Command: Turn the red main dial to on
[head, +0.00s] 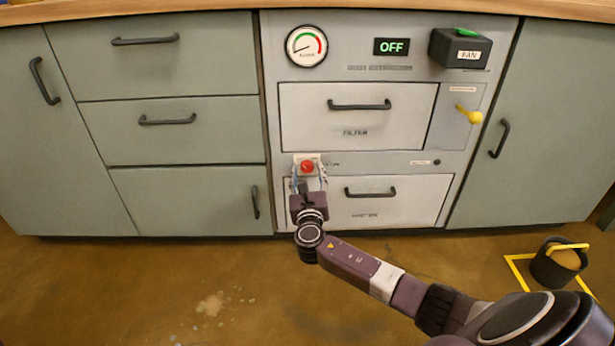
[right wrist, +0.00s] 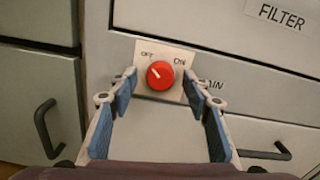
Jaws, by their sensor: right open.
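The red main dial (head: 307,167) sits on a small pale plate on the grey panel, between the filter drawer and the lower drawer. In the right wrist view the dial (right wrist: 160,75) shows a white pointer mark aimed up and left, toward the "OFF" label; "ON" is printed at the upper right of the plate (right wrist: 174,53). My right gripper (head: 309,180) is open in front of the dial. Its blue-padded fingers (right wrist: 160,88) stand to the left and right of the dial, apart from it as far as I can see. My left gripper is not in view.
A display (head: 391,47) reads OFF, beside a round gauge (head: 307,46). A black fan box (head: 460,48) and a yellow lever (head: 468,114) are at the right of the panel. Drawer handles (head: 359,105) stick out. A black bucket (head: 556,266) stands on the floor at right.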

